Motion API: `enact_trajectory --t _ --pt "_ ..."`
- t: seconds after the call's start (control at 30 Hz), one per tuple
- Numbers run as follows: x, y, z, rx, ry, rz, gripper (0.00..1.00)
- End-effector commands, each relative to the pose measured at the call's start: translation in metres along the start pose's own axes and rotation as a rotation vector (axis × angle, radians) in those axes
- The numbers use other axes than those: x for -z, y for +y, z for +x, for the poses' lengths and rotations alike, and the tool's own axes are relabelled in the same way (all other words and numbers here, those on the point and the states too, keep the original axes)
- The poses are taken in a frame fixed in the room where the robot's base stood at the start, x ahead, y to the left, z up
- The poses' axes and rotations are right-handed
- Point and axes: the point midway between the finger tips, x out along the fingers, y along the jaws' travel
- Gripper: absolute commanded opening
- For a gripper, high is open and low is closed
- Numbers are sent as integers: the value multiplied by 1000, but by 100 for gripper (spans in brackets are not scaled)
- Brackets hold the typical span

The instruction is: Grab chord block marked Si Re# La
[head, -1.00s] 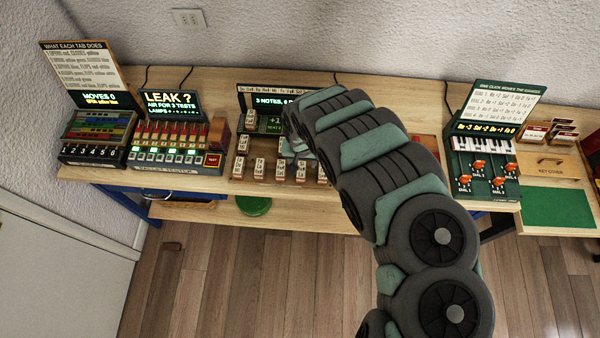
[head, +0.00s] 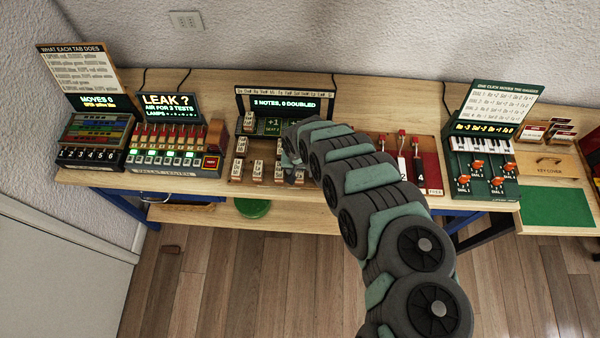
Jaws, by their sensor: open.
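Several small chord blocks, pale on top with brown sides, stand on a wooden rack in front of the green display at the bench's middle; one is the front-row block (head: 257,171). Their markings are too small to read, so I cannot tell which is Si Re# La. My gripper (head: 294,160) is at the right part of the rack, low over the blocks. It is open, its fingertips small and partly hidden by my arm. My arm also hides the blocks on the right side of the rack.
Left stand the leak tester (head: 172,150) and the tab device (head: 92,140). Right of my arm are a red lever panel (head: 428,165) and the dial box (head: 482,170) with small piano keys. A green mat (head: 556,207) lies far right. Bare bench shows along the front edge.

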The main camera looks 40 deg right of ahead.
Motion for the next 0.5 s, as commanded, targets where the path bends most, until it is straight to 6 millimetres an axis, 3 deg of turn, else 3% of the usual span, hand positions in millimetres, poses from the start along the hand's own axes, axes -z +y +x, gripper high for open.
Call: enact_trajectory --t 0.17,0.5 --pt "0 0 0 0 0 0 55" --pt "-1 0 0 0 -1 0 27"
